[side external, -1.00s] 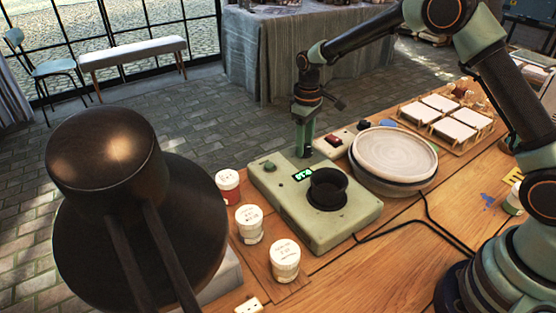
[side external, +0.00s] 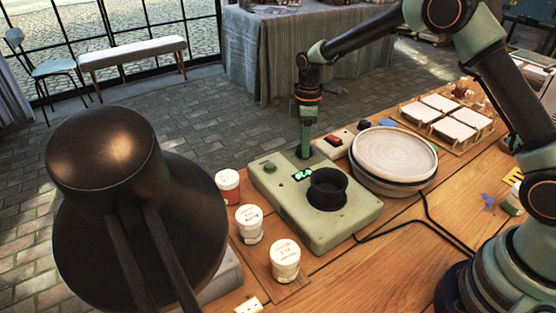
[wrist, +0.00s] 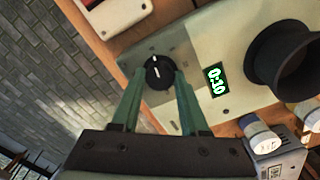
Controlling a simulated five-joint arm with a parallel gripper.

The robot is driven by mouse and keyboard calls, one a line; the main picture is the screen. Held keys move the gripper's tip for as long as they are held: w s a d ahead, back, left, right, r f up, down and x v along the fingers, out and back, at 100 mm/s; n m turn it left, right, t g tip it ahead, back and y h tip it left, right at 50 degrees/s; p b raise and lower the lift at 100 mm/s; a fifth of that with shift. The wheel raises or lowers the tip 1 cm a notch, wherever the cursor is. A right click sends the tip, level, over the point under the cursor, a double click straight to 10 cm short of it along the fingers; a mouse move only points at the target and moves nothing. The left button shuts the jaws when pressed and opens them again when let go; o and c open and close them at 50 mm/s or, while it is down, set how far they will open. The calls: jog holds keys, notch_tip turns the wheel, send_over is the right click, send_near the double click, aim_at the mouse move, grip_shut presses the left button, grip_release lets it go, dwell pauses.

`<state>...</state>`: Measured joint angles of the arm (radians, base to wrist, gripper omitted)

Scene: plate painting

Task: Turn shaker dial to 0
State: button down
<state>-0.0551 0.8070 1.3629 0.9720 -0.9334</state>
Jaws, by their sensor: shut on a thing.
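The shaker (side external: 340,228) is a pale green box on the table with a black cup (side external: 327,190) on top and a lit green display (side external: 302,175). In the wrist view the display (wrist: 216,80) appears to read 0:10. The shaker dial (wrist: 158,72) is a round black knob with a white mark, at the shaker's far end. My gripper (wrist: 160,78) has its two green fingers shut on the dial's sides. In the side view my gripper (side external: 305,153) points down at that end and hides the dial.
A box with a red switch (side external: 332,140) and a stack of round plates (side external: 394,158) stand beside the shaker. Several lidded jars (side external: 285,260) stand in front of it. A rack of white tiles (side external: 447,117) is farther back. A dark lamp (side external: 135,215) fills the left foreground.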

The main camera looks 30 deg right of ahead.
jog(key=shift+r, duration=0.1)
dwell(0.3)
jog(key=shift+c, duration=2.1)
grip_release()
notch_tip(320, 180, up, 12)
jog(key=shift+r, duration=0.1)
